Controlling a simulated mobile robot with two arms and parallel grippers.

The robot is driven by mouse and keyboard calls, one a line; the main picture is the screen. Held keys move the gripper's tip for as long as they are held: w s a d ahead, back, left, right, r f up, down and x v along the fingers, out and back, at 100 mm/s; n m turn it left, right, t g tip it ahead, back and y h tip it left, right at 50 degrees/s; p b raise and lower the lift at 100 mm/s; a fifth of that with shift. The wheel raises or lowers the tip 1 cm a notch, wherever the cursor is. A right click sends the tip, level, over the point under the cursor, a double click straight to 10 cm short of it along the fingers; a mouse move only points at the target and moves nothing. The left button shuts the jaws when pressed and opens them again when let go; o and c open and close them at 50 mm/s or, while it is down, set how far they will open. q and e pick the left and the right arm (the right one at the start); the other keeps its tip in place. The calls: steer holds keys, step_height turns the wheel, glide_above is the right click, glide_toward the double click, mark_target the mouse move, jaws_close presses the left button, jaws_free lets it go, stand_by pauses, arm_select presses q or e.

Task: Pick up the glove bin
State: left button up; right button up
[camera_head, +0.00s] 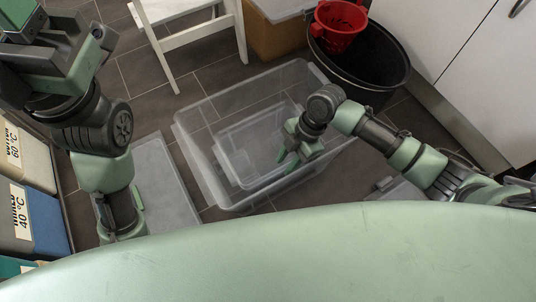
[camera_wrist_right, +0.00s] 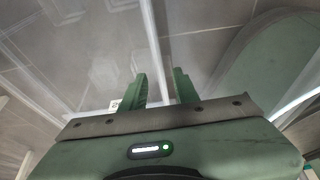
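A large clear plastic bin (camera_head: 196,150) stands on the floor in the middle of the head view. A smaller clear rectangular shape shows inside it. No gloves or readable label show, so I cannot tell whether this is the glove bin. My right gripper (camera_head: 284,160) hangs over the right part of the clear bin, pointing down and left.
A flat grey lid (camera_head: 163,185) lies left of the bin. Labelled boxes (camera_head: 25,215) line the left edge. A white stool (camera_head: 195,38), a brown box (camera_head: 275,38) and a black tub (camera_head: 365,62) with a red basket (camera_head: 340,28) stand behind. White cabinets (camera_head: 500,80) close off the right.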

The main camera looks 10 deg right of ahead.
steer(key=shift+f+p, duration=0.2)
steer(key=shift+p, duration=0.1)
stand_by(0.4)
jaws_close()
stand_by(1.5)
